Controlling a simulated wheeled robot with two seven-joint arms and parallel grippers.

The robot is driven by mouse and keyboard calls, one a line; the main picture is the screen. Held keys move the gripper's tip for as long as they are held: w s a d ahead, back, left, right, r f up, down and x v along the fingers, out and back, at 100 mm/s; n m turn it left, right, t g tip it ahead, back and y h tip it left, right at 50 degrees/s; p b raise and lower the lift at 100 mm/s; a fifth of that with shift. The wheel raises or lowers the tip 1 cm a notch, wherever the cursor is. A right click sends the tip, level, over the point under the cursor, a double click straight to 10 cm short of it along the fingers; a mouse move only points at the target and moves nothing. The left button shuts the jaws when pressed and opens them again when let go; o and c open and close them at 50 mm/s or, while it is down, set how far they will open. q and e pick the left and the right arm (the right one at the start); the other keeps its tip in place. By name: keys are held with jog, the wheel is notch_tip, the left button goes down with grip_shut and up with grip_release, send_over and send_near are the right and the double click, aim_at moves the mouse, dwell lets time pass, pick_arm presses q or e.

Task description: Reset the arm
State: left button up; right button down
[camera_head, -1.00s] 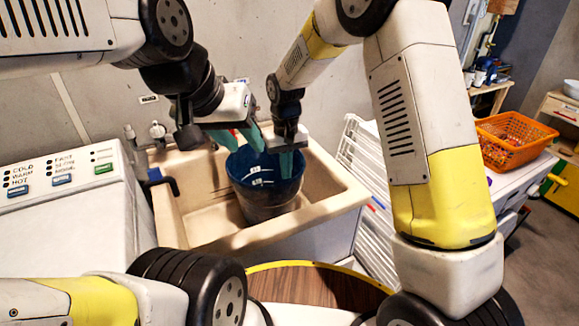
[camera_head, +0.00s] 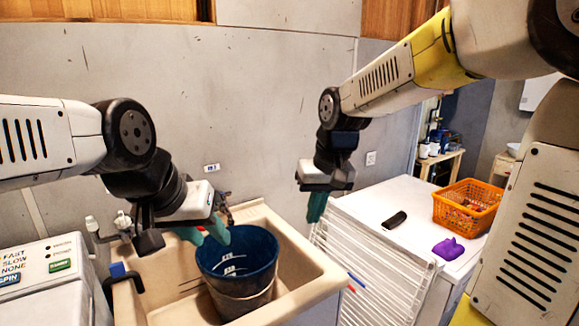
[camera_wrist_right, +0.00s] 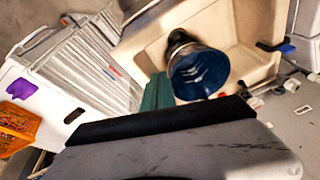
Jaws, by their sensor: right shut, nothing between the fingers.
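My right gripper (camera_head: 317,207) is shut and empty, with its teal fingers pointing down. It hangs in the air to the right of the sink, over the white rack. Its fingers (camera_wrist_right: 156,92) also show together in the right wrist view. My left gripper (camera_head: 204,232) has its teal fingers apart at the back left rim of the blue bucket (camera_head: 238,252). I cannot tell whether they touch the rim. The bucket stands in the beige sink (camera_head: 310,270) and also shows in the right wrist view (camera_wrist_right: 200,74).
A white slatted rack (camera_head: 370,270) stands right of the sink. Beside it, a white top holds a black object (camera_head: 395,220), a purple item (camera_head: 448,248) and an orange basket (camera_head: 467,207). A white washer (camera_head: 50,290) is at the left. The wall is behind.

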jog(key=s+d+r+m+t, duration=0.1)
jog(key=s+d, duration=0.3)
jog(key=s, duration=0.2)
jog(key=s+d+r+m+t, duration=0.1)
jog(key=s+d+r+t, duration=0.1)
jog(key=s+d, duration=0.3)
jog(key=shift+s+r+t, duration=0.2)
jog(key=shift+s+t, duration=0.1)
jog(key=shift+s, duration=0.95)
jog(key=shift+a, duration=0.2)
